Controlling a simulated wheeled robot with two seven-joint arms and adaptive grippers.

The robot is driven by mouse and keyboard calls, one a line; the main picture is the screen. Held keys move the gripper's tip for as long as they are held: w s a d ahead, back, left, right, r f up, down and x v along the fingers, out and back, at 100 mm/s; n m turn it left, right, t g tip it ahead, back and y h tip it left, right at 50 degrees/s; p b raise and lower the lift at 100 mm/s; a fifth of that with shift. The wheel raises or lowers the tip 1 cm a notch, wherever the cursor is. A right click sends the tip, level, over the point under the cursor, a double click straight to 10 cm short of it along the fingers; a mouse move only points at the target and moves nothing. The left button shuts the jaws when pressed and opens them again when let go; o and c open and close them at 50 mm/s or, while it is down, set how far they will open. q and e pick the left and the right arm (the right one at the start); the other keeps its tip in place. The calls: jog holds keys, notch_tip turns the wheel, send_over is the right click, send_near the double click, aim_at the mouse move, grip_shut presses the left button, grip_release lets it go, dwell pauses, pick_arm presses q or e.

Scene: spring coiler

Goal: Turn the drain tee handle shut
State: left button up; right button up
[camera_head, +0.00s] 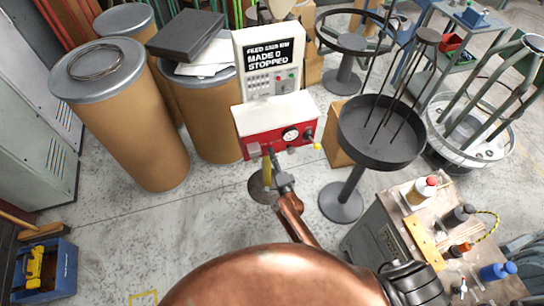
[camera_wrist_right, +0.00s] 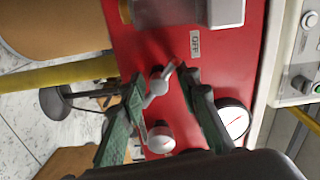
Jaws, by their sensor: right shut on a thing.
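The drain tee handle (camera_wrist_right: 158,82) is a small grey metal lever on the red front of a panel box (camera_wrist_right: 228,60). In the wrist view it sits between the two fingers of my right gripper (camera_wrist_right: 164,85), which is shut on it. In the head view my right gripper (camera_head: 273,160) reaches the lower left front of the red and white box (camera_head: 262,117) and hides the handle there. My left gripper is not in view.
A round gauge (camera_wrist_right: 233,120) and a pale round knob (camera_wrist_right: 161,139) sit beside the fingers. A yellow post (camera_head: 267,174) stands just below the box. A dark round tray stand (camera_head: 382,128) is to the right, and brown drums (camera_head: 136,120) are to the left.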

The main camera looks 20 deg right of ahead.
jog(key=shift+o, duration=0.2)
jog(key=shift+d+n, duration=0.25)
jog(key=shift+n, duration=0.05)
jog(key=o, duration=1.2)
jog(key=shift+a, duration=0.1)
jog(key=s, duration=1.2)
jog(key=shift+d, duration=0.2)
